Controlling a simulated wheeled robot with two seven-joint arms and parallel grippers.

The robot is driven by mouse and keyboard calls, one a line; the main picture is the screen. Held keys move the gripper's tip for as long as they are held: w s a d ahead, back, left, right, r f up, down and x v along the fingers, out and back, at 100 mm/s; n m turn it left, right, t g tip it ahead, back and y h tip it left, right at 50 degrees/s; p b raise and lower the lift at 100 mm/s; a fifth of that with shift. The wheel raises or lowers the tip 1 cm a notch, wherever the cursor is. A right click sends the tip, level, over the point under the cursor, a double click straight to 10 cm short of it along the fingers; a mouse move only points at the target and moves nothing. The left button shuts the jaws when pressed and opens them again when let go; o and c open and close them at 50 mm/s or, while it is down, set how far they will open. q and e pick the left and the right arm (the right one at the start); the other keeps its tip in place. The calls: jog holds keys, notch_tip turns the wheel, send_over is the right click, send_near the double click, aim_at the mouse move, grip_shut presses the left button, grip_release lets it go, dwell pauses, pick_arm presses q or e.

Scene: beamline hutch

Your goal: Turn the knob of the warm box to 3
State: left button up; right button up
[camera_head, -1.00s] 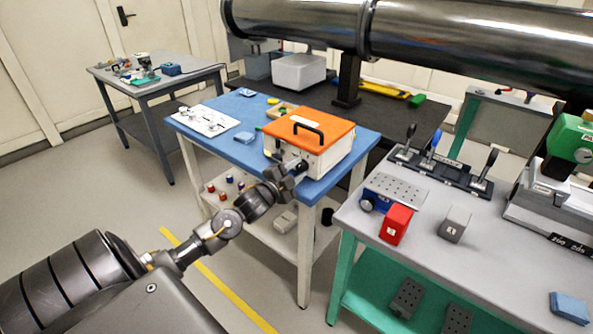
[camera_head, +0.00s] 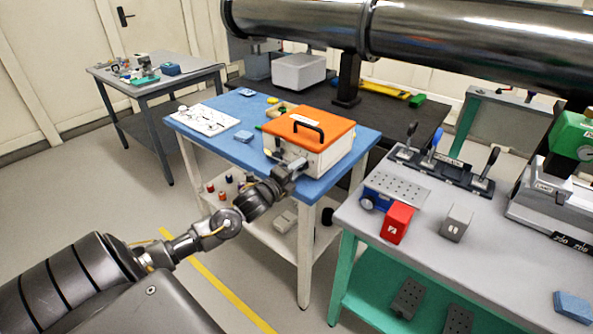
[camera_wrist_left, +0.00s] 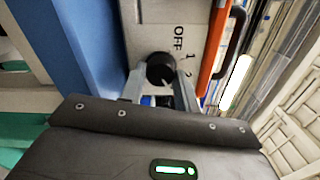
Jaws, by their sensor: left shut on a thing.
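The warm box is a white box with an orange lid (camera_head: 322,130) and a black handle, on the near right corner of the blue table in the head view. Its black knob (camera_wrist_left: 160,69) shows in the left wrist view, on the white front face beside the marks OFF, 1 and 2. My left gripper (camera_head: 294,169) is at that front face and covers the knob in the head view. In the wrist view its fingers (camera_wrist_left: 161,84) sit on either side of the knob, shut on it. I cannot tell which mark the knob points to. My right gripper is not in view.
The blue table (camera_head: 210,138) also holds a white board (camera_head: 207,119) and small items. To the right, a grey bench (camera_head: 490,250) carries a red block (camera_head: 397,222) and a grey block (camera_head: 457,223). A large metal pipe (camera_head: 440,38) spans above. The floor at left is clear.

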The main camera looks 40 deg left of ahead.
pick_arm(q)
jog(key=shift+m, duration=0.3)
jog(key=o, duration=1)
jog(key=shift+c, duration=0.2)
jog(key=s+b, duration=0.1)
jog(key=s, duration=0.9)
jog(key=shift+s+d, duration=0.15)
jog(key=shift+s, duration=0.25)
